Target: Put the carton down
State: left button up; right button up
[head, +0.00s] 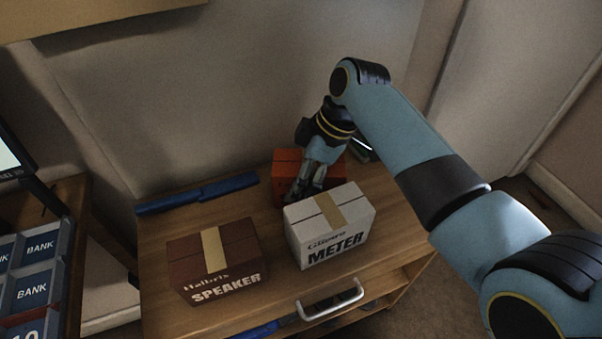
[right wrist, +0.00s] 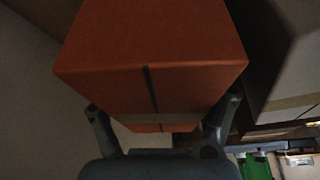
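An orange-red carton (head: 287,160) is at the back of the wooden cabinet top, partly hidden behind my right gripper and a white box. My right gripper (head: 303,188) reaches down at it from the upper right. In the right wrist view the orange carton (right wrist: 150,45) fills the space between the fingers of my right gripper (right wrist: 165,115), one finger against each side, so it is shut on the carton. I cannot tell whether the carton's underside touches the cabinet top. My left gripper is not in view.
A white METER box (head: 300,245) stands right in front of the orange carton. A brown SPEAKER box (head: 190,250) stands to the left. A blue bar (head: 195,195) lies along the back edge. The cabinet top (head: 160,312) has bare wood between the boxes. A wall rises behind.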

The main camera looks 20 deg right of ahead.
jog(key=shift+o, duration=1)
